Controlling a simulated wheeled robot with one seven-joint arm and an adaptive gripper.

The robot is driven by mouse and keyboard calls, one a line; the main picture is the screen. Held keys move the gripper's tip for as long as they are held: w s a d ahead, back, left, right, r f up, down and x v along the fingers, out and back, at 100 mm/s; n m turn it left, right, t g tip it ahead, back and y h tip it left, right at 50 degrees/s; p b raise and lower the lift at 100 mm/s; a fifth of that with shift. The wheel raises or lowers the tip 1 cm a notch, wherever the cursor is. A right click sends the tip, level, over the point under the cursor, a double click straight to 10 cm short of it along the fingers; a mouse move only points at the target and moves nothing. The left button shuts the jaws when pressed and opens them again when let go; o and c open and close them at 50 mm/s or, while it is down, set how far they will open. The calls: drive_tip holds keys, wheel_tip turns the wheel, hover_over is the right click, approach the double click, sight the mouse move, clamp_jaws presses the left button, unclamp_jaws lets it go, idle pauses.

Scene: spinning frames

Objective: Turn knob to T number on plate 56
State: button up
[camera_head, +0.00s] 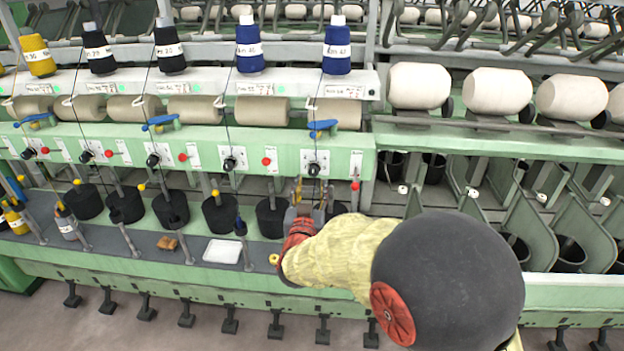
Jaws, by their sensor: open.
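Several white plates with black knobs line the green rail of the spinning frame. The rightmost plate (317,157) has a black knob (313,169) at its lower part. The numbers on the plates are too small to read, so I cannot tell which is plate 56 or where the knob points. My gripper (308,186) is open, just below and in front of this rightmost knob. Its fingers point up toward the knob. I cannot tell whether they touch it.
Another knob (230,163) sits left on the same rail. Red-tipped levers (355,186) stand close to the right. Blue bobbins (337,50) stand above, with thin threads hanging down. Black cylinders (219,214) and a white tray (222,250) are below.

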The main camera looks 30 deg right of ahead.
sight(313, 174)
drive_tip(key=x, duration=0.5)
drive_tip(key=c, duration=0.3)
drive_tip(key=c, duration=0.8)
